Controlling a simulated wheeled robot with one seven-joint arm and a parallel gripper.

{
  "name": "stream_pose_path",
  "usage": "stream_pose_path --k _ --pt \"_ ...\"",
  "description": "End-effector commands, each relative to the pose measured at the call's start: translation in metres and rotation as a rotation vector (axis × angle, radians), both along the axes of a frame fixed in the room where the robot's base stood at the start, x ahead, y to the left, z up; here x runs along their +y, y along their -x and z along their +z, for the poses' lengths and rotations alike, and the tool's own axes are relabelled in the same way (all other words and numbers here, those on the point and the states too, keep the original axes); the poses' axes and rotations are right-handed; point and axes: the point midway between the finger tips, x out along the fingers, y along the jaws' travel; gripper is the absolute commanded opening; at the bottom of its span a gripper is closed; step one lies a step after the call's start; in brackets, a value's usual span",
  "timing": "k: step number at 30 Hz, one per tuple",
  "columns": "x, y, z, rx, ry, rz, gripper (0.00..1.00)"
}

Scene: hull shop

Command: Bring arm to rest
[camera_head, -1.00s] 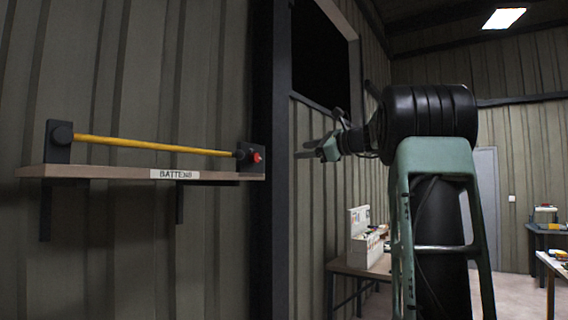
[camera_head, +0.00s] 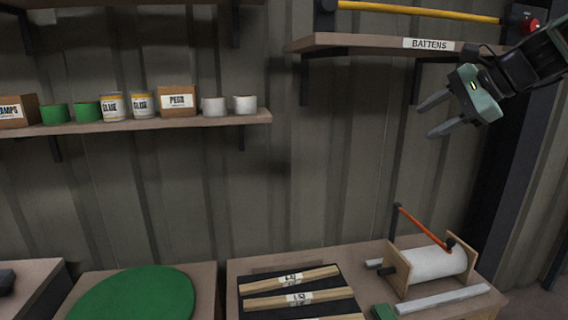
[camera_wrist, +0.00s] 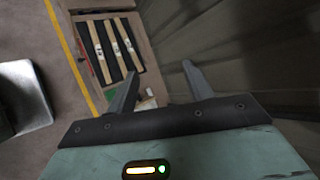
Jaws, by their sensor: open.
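My gripper (camera_head: 432,117) is at the right of the head view, in the air just below and in front of the shelf labelled BATTENS. Its two fingers point left and are apart, with nothing between them. In the wrist view my gripper (camera_wrist: 160,85) also shows both fingers spread and empty, with the bench far below. The arm comes in from the right edge of the head view; most of it is out of frame.
The battens shelf (camera_head: 350,42) carries a yellow bar. A lower shelf (camera_head: 200,121) holds tins and boxes.

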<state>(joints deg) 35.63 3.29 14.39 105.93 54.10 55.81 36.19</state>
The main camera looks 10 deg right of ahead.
Motion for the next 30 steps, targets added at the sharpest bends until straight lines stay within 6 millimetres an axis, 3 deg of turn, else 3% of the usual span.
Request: stream_pose_path --k 1,6,8,12,16,21,25,30 --pt "0.035 0.01 -0.019 0.021 0.06 0.101 0.51" --pt "0.128 0.063 -0.082 0.05 0.292 0.472 0.51" --pt "0.156 0.088 -0.104 0.047 0.38 0.622 0.51" --pt "0.206 0.159 -0.152 0.008 0.587 1.008 0.51" --pt "0.228 0.226 -0.189 -0.068 0.765 1.374 0.51" --pt "0.232 0.287 -0.219 -0.183 0.93 1.753 0.51" --pt "0.228 0.31 -0.23 -0.24 0.993 1.91 0.51" --pt "0.226 0.316 -0.234 -0.261 1.013 1.963 0.51"
